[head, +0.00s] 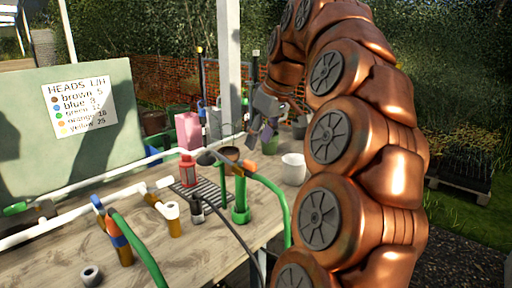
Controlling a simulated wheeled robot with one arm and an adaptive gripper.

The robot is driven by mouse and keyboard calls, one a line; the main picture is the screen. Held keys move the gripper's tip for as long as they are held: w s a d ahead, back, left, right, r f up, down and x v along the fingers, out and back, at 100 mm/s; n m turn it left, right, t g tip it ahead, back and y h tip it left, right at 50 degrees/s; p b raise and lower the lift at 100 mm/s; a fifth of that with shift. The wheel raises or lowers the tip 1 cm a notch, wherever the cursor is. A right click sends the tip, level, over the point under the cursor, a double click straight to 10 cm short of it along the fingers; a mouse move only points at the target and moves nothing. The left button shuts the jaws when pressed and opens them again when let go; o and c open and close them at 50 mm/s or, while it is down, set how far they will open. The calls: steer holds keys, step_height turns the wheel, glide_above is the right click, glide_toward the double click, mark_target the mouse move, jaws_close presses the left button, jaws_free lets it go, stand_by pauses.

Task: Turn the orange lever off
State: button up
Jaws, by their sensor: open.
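A small orange piece (238,169), which looks like the orange lever, sits at the top of an upright green fitting (240,206) near the table's right side. A green hose bends down from it to the right. Its exact angle is too small to tell. My gripper (262,136) hangs from the curled copper arm above the back of the table, beyond and above the orange piece and apart from it. It is open, with nothing seen between its fingers. My arm fills the right of the view.
The wooden table (190,262) carries white pipes (95,185), a black rack (208,190), a red bottle (188,170), a white cup (293,168) and a loose grey ring (91,274). A green board (105,85) with a paper list (80,106) stands behind. A white post (230,60) rises near my gripper.

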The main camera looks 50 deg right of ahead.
steer(key=shift+v, duration=2.2)
steer(key=a+f+g+y+p, duration=0.1)
steer(key=a+f+g+p, duration=0.2)
steer(key=a, duration=0.8)
steer(key=a+f+p, duration=0.3)
steer(key=a+f, duration=0.2)
steer(key=a, duration=0.5)
steer(key=s+a+f+g+p, duration=0.1)
steer(key=s+a+f, duration=0.3)
steer(key=s, duration=0.4)
steer(key=s+a+f+g+h+p, duration=0.1)
steer(key=s+a+f+g+p, duration=0.1)
steer(key=s+a+f+p, duration=0.2)
steer(key=s+a+f, duration=0.1)
steer(key=s+f, duration=0.2)
steer(key=s, duration=0.1)
steer(key=shift+p, duration=0.3)
